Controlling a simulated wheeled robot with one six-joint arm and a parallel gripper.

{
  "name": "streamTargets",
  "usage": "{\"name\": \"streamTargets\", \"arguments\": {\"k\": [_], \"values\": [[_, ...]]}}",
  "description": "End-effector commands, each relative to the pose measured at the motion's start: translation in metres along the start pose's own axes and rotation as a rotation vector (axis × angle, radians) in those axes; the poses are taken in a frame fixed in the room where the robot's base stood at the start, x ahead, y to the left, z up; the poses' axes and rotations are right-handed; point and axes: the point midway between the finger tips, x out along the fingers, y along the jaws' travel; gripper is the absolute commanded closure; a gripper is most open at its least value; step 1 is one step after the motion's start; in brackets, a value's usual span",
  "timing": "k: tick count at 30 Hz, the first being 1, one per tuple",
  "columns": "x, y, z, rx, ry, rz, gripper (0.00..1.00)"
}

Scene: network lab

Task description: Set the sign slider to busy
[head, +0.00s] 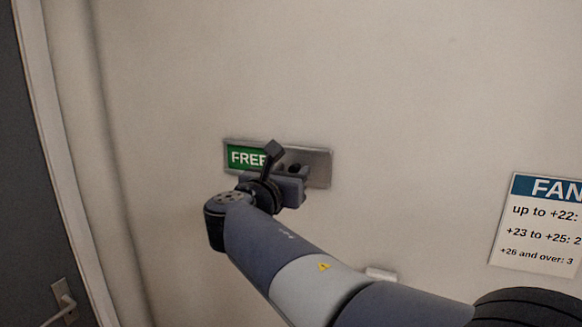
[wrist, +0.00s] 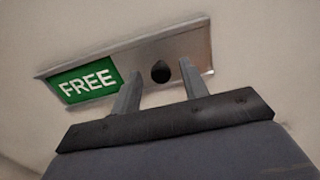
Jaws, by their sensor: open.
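The sign (head: 319,166) is a grey metal plate on the wall. Its green field with the white word FREE (head: 243,156) shows at the left end, and the rest of the face is a plain metal cover. In the wrist view the green FREE field (wrist: 87,82) is again at the left. A dark round knob (wrist: 160,71) sits on the metal cover (wrist: 145,51). My gripper (wrist: 160,85) is open, with one finger on each side of the knob and gaps to both. In the head view my gripper (head: 287,168) covers part of the sign.
A FAN notice (head: 541,222) hangs on the wall at the right. A dark door with a handle (head: 66,303) and a pale frame (head: 52,130) stands at the left. The wall around the sign is bare.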

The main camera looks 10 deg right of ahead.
Motion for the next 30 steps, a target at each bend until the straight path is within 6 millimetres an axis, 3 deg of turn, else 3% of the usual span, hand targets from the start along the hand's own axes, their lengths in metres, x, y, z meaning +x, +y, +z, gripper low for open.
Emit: {"name": "streamTargets", "arguments": {"k": [12, 27, 30], "values": [[0.0083, -0.0001, -0.0006, 0.000, 0.001, 0.000, 0.59], [0.0081, -0.0001, -0.0005, 0.000, 0.001, 0.000, 1.00], [0.0081, -0.0001, -0.0005, 0.000, 0.001, 0.000, 1.00]]}}
